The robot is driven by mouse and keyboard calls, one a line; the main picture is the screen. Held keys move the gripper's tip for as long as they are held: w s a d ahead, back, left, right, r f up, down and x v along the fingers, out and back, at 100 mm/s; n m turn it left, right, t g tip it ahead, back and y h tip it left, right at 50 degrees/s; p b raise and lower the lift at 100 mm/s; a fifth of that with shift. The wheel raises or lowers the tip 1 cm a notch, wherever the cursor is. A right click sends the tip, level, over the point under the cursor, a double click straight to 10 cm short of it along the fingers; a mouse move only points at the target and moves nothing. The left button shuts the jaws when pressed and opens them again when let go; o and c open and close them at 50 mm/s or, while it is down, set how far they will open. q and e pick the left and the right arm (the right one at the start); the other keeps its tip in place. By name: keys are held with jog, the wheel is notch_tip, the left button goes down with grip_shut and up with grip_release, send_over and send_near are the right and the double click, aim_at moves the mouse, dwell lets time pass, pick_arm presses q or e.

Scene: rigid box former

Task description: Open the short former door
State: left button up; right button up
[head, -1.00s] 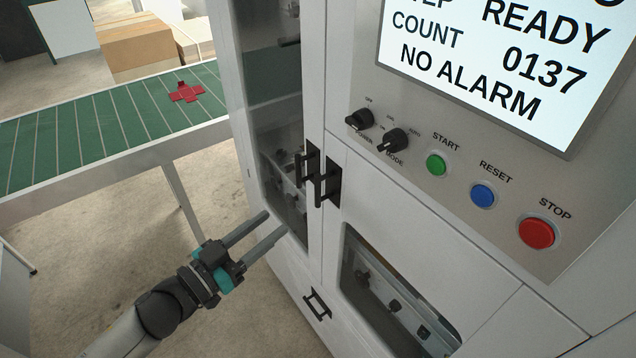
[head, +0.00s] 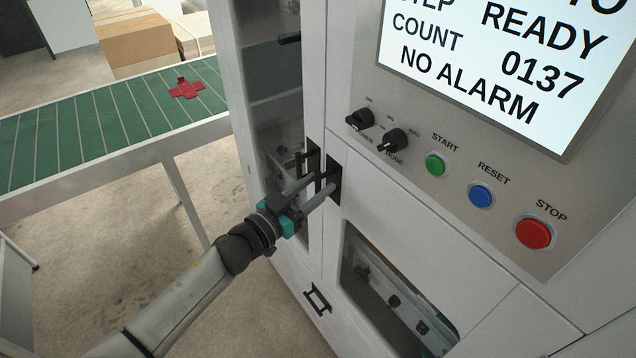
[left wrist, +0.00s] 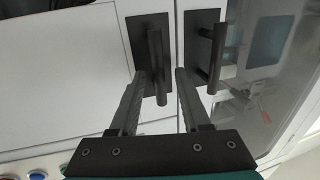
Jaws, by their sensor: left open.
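The short former door (head: 425,220) is a white panel with a window, below the control panel, and looks shut. Its black handle (head: 334,168) is at its upper left corner; in the left wrist view, turned upside down, this is the left handle (left wrist: 157,62). My left gripper (head: 327,181) is open at this handle. In the left wrist view its fingers (left wrist: 161,76) lie either side of the handle bar; I cannot tell whether they touch it. The tall glass door's handle (left wrist: 216,52) is just outside the right finger there. My right gripper is out of view.
The tall glass door (head: 270,120) stands left of the short door, apparently shut. A lower black handle (head: 317,300) sits below. Start (head: 435,165), reset (head: 482,196) and stop (head: 535,233) buttons are above right. A green conveyor (head: 110,110) carries a red cross-shaped piece (head: 186,89).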

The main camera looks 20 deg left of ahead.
pick_arm(q)
jog(key=shift+w+d, duration=0.2)
jog(key=shift+w, duration=0.2)
grip_shut()
dwell(1.3)
